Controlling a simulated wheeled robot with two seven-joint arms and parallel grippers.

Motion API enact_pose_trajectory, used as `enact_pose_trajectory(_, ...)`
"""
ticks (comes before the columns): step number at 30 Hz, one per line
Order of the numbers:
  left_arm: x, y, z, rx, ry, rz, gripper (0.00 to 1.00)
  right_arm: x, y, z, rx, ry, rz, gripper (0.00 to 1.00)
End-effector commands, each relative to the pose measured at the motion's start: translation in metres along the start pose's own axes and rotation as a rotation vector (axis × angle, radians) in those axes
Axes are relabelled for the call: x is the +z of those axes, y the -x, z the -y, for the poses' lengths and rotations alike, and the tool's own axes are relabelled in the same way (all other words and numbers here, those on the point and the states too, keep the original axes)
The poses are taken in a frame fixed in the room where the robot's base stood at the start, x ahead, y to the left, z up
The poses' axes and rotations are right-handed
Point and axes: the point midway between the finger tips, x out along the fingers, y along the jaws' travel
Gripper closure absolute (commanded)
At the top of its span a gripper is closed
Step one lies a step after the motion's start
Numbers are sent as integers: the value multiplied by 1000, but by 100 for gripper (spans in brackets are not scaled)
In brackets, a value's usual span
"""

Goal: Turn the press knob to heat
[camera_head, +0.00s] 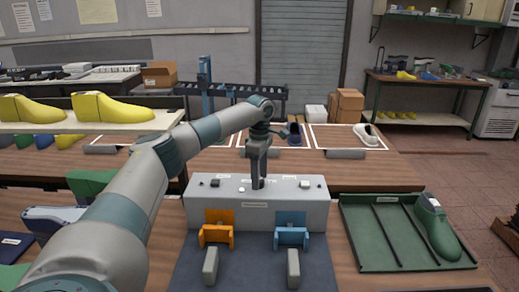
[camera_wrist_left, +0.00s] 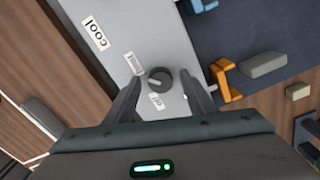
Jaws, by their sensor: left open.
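The grey press box (camera_head: 300,212) stands on the table, with small dark controls and labels on its top. My left gripper (camera_head: 258,185) points down over the middle of the box. In the left wrist view, a round dark press knob (camera_wrist_left: 159,80) lies between its two open fingers, with a gap visible on each side. A lighter mark on the knob points left in that view. A label reading "cool" (camera_wrist_left: 95,33) lies farther up and left; two smaller labels beside the knob are hard to read. My right gripper is out of view.
An orange bracket (camera_head: 216,234) and a blue bracket (camera_head: 291,235) stand in front of the box. A green tray (camera_head: 365,222) with a green shoe last (camera_head: 437,232) is at right. Yellow lasts (camera_head: 110,108) sit on a shelf at left.

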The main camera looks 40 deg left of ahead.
Motion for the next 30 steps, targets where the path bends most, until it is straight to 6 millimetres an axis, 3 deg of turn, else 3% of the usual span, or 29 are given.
enact_pose_trajectory(8, 1, 35, -1, 5, 0, 3, 50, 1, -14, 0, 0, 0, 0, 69)
enact_pose_trajectory(24, 0, 141, 0, 4, 0, 3, 50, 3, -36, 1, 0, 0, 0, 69)
enact_pose_trajectory(30, 0, 162, 0, 3, 0, 2, 50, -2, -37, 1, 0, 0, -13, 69)
